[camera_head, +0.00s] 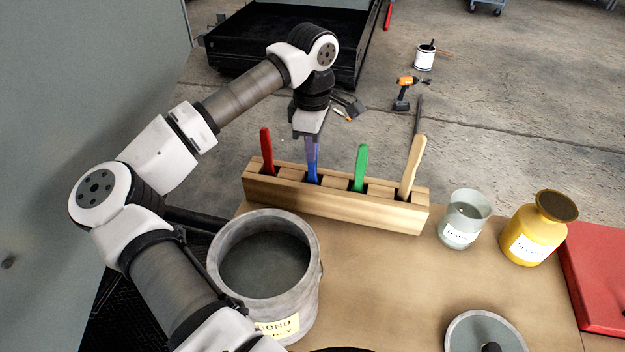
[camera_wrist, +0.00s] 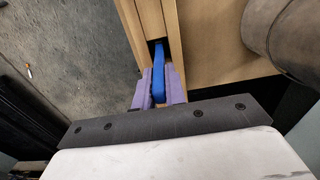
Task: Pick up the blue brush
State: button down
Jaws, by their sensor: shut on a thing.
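The blue brush (camera_head: 313,172) stands upright in a slot of the wooden rack (camera_head: 330,208), second from the left; its lower end is hidden in the slot. My gripper (camera_head: 312,146) is above the rack, pointing down, with its purple fingers on the brush's handle. In the wrist view my gripper (camera_wrist: 158,88) has one finger on each side of the blue handle (camera_wrist: 159,72), shut on it. The handle still enters the slot there.
Red (camera_head: 266,150), green (camera_head: 360,168) and wooden (camera_head: 411,166) handles stand in the other slots. A grey pot (camera_head: 308,270) is in front of the rack. A glass jar (camera_head: 463,218), yellow bottle (camera_head: 536,228) and red case (camera_head: 603,280) are at right. The table's middle is clear.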

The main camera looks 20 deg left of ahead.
jog(key=shift+r, duration=0.1)
notch_tip(320, 180, up, 20)
jog(key=shift+b, duration=0.3)
dwell(0.5)
dwell(0.6)
jog(key=shift+d, duration=0.1)
